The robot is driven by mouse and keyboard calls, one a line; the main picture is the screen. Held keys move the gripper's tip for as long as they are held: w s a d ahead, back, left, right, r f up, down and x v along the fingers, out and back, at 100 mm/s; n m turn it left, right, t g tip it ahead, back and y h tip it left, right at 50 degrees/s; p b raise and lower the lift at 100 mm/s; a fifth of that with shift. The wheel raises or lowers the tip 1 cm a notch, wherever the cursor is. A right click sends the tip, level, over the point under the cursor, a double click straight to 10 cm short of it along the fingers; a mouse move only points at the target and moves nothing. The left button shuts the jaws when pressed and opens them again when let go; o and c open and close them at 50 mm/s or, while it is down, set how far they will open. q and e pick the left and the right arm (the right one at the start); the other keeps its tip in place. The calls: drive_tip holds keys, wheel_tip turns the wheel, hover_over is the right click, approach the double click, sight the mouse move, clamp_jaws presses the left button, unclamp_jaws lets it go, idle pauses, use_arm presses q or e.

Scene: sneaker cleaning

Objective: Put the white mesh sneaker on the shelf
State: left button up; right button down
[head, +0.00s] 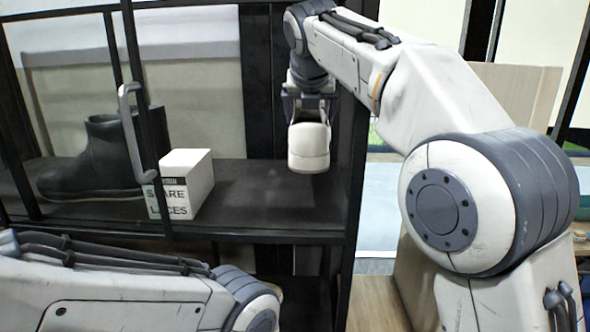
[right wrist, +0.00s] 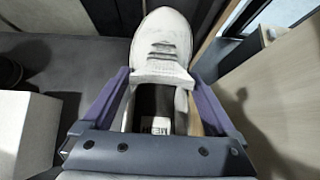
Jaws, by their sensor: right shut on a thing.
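The white mesh sneaker (head: 309,150) hangs from my right gripper (head: 309,106) in the head view, its rounded toe towards the camera. It is over the right part of the dark shelf (head: 262,203), close to the right post; I cannot tell whether its sole touches the shelf. In the right wrist view the sneaker (right wrist: 165,38) points its toe up the picture, and the purple fingers of my right gripper (right wrist: 162,85) are shut on its sides near the opening. My left arm shows low at the left, but its gripper is out of view.
A white spare laces box (head: 184,182) and a dark boot (head: 92,160) stand on the shelf to the left. A door frame with a grey handle (head: 133,130) crosses in front of them. The shelf between box and sneaker is clear.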

sight(310, 131)
wheel_tip(310, 131, down, 4)
drive_tip(key=shift+a+r+b, duration=0.1)
drive_tip(key=shift+a+b, duration=0.05)
drive_tip(key=shift+b, duration=0.15)
drive_tip(key=shift+f, duration=2.2)
drive_tip(key=shift+f, duration=0.1)
unclamp_jaws()
drive_tip(key=shift+s+r+b, duration=0.3)
drive_tip(key=b+v, duration=0.1)
drive_tip(key=v, duration=1)
drive_tip(key=shift+s+r, duration=0.1)
drive_tip(key=shift+s, duration=0.05)
